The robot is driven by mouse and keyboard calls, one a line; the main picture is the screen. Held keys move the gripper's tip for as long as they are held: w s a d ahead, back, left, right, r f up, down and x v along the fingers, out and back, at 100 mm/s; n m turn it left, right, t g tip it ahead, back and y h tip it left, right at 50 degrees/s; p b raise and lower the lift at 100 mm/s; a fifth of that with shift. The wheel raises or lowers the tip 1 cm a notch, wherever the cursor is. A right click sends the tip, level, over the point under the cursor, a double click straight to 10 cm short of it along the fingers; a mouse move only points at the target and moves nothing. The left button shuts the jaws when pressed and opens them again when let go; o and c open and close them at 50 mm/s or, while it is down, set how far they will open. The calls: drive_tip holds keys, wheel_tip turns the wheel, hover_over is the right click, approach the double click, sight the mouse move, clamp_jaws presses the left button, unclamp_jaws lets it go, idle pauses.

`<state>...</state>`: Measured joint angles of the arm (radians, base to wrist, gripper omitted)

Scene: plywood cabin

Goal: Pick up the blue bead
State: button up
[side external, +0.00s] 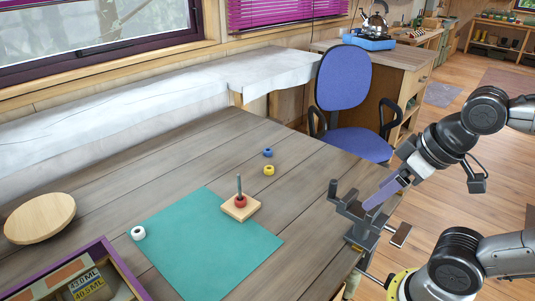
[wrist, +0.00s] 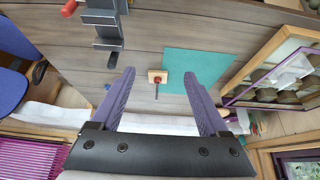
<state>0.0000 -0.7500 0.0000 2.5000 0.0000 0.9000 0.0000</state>
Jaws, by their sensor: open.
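The blue bead (side external: 267,152) lies on the grey plank table, just behind the yellow bead (side external: 269,170). A small blue spot, likely the blue bead (wrist: 108,87), shows left of the left finger in the wrist view; I cannot make out the yellow bead there. My gripper (side external: 370,203) is at the right, near the table edge and well apart from the blue bead. In the wrist view my gripper (wrist: 160,74) has its two purple fingers wide apart, with nothing held between them.
A wooden peg stand (side external: 249,211) holds a red bead (side external: 240,202) on the teal mat (side external: 205,255). A white bead (side external: 138,233) lies at the mat's left. A grey vise (side external: 352,211) stands at the table edge by my gripper. A round board (side external: 40,217) lies left.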

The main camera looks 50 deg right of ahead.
drive_tip(key=shift+o, duration=0.8)
